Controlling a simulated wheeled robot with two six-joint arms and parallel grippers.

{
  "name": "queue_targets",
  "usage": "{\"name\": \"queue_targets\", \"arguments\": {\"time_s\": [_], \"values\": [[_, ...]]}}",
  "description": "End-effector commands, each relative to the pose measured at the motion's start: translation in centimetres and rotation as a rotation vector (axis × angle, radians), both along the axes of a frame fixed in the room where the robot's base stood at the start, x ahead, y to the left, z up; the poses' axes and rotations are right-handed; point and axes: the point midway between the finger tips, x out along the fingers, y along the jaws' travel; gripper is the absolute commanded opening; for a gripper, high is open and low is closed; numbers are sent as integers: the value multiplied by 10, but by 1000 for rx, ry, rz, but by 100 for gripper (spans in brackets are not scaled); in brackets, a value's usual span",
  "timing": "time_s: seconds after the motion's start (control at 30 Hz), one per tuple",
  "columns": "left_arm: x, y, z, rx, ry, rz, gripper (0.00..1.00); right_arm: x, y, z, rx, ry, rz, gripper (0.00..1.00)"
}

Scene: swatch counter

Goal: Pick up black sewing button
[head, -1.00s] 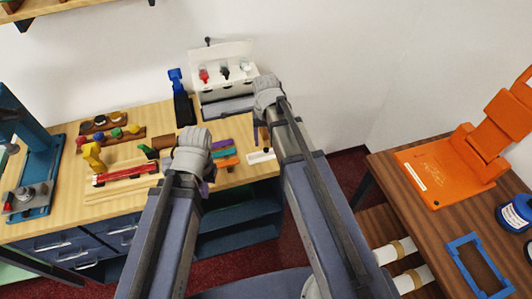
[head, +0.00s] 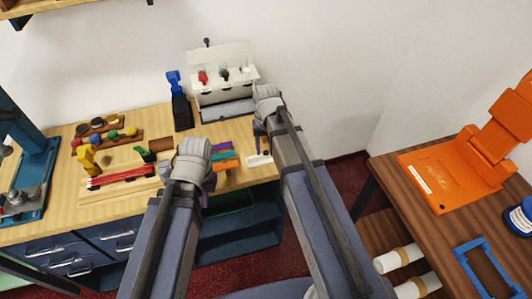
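A brown wooden tray (head: 103,130) at the back left of the counter holds several small round pieces. A very dark one (head: 82,130) at its left end looks like the black sewing button, but it is too small to be sure; another dark piece (head: 113,119) lies at the right end. My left gripper (head: 190,165) is over the counter's front edge, right of and in front of the tray. My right gripper (head: 265,115) is further right, near the counter's right end. The fingers of both are mostly hidden by the wrists, and I see nothing held.
A yellow figure (head: 87,160) and a red bar (head: 122,177) are nearer. A white rack (head: 222,85) and a blue-black stand (head: 179,104) stand behind. A teal machine (head: 45,165) is at the left.

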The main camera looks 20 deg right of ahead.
Motion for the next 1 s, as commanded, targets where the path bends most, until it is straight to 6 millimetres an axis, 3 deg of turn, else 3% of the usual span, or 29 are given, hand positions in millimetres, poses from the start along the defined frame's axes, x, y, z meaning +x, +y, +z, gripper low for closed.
{"name": "queue_targets", "arguments": {"time_s": [0.07, 0.4, 1.0], "values": [[0, 0, 0, 0, 0, 0, 0, 0, 0, 0, -1, 0, 0, 40], [0, 0, 0, 0, 0, 0, 0, 0, 0, 0, -1, 0, 0, 1], [0, 0, 4, 0, 0, 0, 0, 0, 0, 4, -1, 0, 0, 0]]}}
